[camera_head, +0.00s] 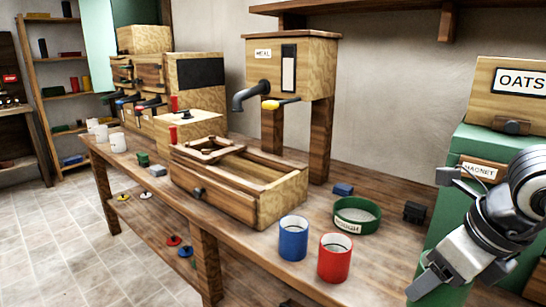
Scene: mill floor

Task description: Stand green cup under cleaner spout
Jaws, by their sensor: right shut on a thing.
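My left gripper is not in view.
A blue cup (293,243), a red cup (334,262) and a green-rimmed round sieve (357,230) stand on the table right of the box. Small blocks and white cups (118,142) lie left. A green stand with an OATS box (518,85) is at right.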

